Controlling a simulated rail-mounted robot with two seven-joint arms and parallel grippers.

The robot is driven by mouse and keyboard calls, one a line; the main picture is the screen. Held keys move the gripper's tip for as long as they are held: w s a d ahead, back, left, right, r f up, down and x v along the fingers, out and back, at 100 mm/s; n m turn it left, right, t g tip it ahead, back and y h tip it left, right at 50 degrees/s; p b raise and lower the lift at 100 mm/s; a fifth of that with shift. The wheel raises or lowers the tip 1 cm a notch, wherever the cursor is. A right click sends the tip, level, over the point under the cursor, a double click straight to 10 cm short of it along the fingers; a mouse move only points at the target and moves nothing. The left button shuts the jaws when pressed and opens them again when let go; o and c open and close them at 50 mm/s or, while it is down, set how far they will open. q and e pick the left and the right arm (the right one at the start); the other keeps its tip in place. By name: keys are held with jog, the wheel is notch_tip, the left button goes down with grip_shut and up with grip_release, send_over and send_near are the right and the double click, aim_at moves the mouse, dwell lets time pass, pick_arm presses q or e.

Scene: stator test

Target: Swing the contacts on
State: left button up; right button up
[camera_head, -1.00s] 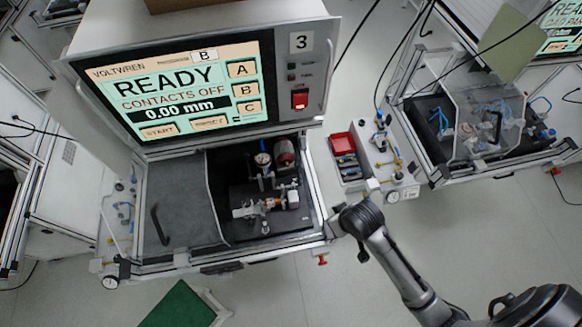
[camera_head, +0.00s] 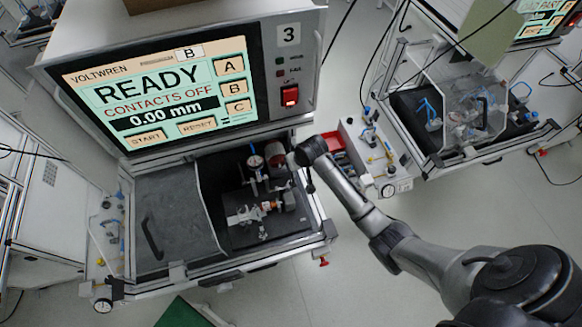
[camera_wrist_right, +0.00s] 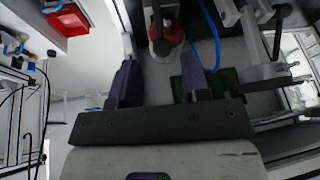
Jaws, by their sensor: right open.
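The test station's screen (camera_head: 165,95) reads READY, CONTACTS OFF and 0.00 mm. Below it, the open right half of the bay holds a metal fixture (camera_head: 250,213) with an orange part, and a round gauge (camera_head: 255,161) stands behind it. I cannot tell which part is the contacts. My right gripper (camera_wrist_right: 158,82) is open and empty in the right wrist view. A red cylinder (camera_wrist_right: 168,42) with a black lever-like part (camera_wrist_right: 160,22) in front of it lies beyond the fingertips. In the head view my right wrist is above the bay's back right corner. My left gripper is not in view.
A grey cover (camera_head: 170,215) with a black handle closes the bay's left half. A lit red switch (camera_head: 289,96) sits on the panel. A red tray (camera_head: 331,142) stands right of the bay, partly behind my arm; it also shows in the wrist view (camera_wrist_right: 72,20).

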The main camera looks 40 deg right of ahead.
jog(key=shift+x, duration=3.35)
jog(key=shift+c, duration=0.4)
grip_shut()
jog(key=shift+a, duration=0.1)
